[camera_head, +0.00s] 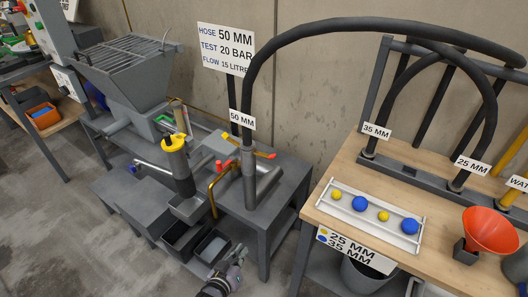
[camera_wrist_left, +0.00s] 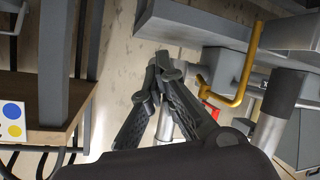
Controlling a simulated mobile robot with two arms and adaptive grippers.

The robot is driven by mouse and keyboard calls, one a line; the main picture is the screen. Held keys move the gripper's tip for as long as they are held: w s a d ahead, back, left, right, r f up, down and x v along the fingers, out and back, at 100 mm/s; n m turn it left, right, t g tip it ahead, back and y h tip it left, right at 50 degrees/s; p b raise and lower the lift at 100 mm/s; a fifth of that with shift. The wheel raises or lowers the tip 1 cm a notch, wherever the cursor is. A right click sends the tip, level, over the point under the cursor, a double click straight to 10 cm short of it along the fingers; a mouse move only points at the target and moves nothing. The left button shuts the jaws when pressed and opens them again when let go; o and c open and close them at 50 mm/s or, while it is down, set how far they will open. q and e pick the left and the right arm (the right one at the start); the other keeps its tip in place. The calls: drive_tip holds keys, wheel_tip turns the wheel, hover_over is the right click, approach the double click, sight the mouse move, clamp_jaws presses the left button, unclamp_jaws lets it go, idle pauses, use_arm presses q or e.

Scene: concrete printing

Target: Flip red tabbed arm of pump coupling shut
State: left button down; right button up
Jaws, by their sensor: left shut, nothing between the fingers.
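The pump coupling (camera_head: 249,182) is a grey upright fitting at the lower end of the thick black hose (camera_head: 249,85), under a "50 MM" tag. An orange arm with a red tab (camera_head: 271,156) sticks out to its right. Smaller red tabs (camera_head: 228,162) show on its left side. My left gripper (camera_head: 240,252) is in front of and below the coupling, apart from it. In the left wrist view its fingers (camera_wrist_left: 163,64) are shut and empty, with a grey pipe and a red piece (camera_wrist_left: 205,91) behind them. I cannot tell which tab that red piece is. My right gripper is not in view.
The wooden bench (camera_head: 320,217) on the right carries a ball tray (camera_head: 345,205) and an orange funnel (camera_head: 490,230).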

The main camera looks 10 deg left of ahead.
use_arm(q)
drive_tip(key=w+r+n+t, duration=0.1)
drive_tip(key=w+r+t, duration=0.2)
drive_tip(key=r, duration=1.2)
drive_tip(key=w+r+n+t+h, duration=0.1)
drive_tip(key=w+r+n+t, duration=0.1)
drive_tip(key=r, duration=1.3)
drive_tip(key=w+t+p, duration=0.1)
drive_tip(key=t, duration=0.1)
drive_tip(key=shift+w+r+t, duration=0.2)
drive_tip(key=shift+w+t, duration=0.05)
drive_tip(key=shift+t, duration=0.05)
drive_tip(key=shift+d, duration=0.1)
wheel_tip(320, 180, up, 3)
drive_tip(key=p, duration=0.2)
hover_over(264, 155)
drive_tip(key=s+a, duration=0.2)
drive_tip(key=shift+s+d+f, duration=0.2)
drive_tip(key=shift+d+f, duration=0.5)
drive_tip(key=shift+f, duration=0.25)
drive_tip(key=shift+s+d+f, duration=0.2)
drive_tip(key=shift+d+f, duration=0.45)
drive_tip(key=shift+f, duration=0.25)
